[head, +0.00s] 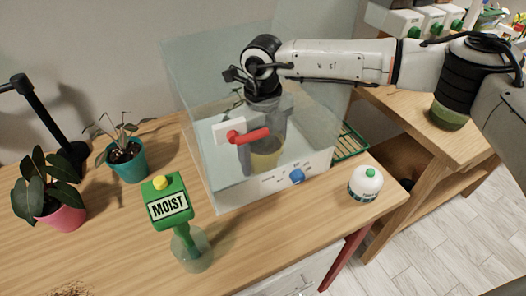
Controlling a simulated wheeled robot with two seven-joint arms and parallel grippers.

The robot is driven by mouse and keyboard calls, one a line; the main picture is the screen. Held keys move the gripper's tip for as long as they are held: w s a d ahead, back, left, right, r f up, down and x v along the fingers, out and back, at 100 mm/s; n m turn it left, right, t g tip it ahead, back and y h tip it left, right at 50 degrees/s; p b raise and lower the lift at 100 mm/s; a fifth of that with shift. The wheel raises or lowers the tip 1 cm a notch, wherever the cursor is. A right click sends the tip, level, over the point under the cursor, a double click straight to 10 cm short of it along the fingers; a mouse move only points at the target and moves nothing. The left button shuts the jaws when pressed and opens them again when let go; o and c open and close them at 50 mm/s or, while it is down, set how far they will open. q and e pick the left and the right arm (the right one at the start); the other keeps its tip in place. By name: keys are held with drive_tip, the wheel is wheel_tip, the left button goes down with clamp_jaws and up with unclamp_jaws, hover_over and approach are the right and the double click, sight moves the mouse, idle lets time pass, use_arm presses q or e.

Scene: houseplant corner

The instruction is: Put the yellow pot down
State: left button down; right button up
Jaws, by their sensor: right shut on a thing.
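The yellow pot (266,156) is low inside a clear-walled case (195,95), seen through the front wall. My right arm comes in from the right, and my right gripper (262,130) points down, shut on the pot from above. The red handle and the clear wall partly cover the gripper and pot. I cannot tell whether the pot touches the case floor. My left gripper is not in view.
The case has a red handle (248,135) and a blue knob (297,176) in front. A white bottle (366,184) stands right of it. A green MOIST sprayer (168,203), a teal pot (127,163) and a pink pot (64,219) stand left. A green rack (350,142) lies behind.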

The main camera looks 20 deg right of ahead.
drive_tip(key=shift+f, duration=0.15)
drive_tip(key=o, duration=1.4)
drive_tip(key=shift+r, duration=0.6)
wheel_tip(320, 180, up, 11)
drive_tip(key=shift+r+b, duration=0.1)
drive_tip(key=shift+b, duration=0.8)
